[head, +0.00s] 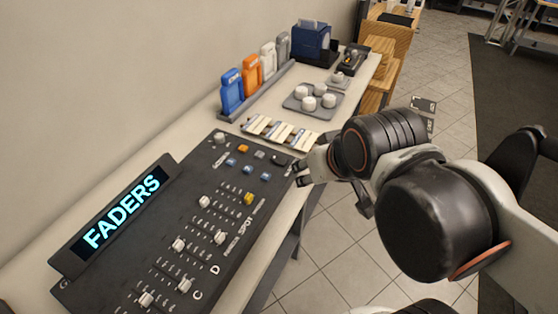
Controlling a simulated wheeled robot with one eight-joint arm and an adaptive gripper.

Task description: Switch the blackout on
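A dark control console (150,225) lies on the long table, with sliders, small buttons and a lit screen (122,207) reading "FADERS". Near its far end are an orange button (243,148), several blue-grey buttons (248,170), a yellow button (249,198) and a dark round control (278,159). I cannot read which one is the blackout switch, nor its state. My gripper (298,174) is at the console's right edge, close to the dark control and the far-end buttons. Its two dark fingertips appear apart, with nothing between them. Whether it touches the console cannot be told.
Beyond the console lie a pale slatted strip (280,132) and a tray (298,106) with several white round pieces. Blue, orange, white and grey upright units (232,92) stand in a rack along the wall. A dark blue device (311,42) stands farther back. Tiled floor is open at right.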

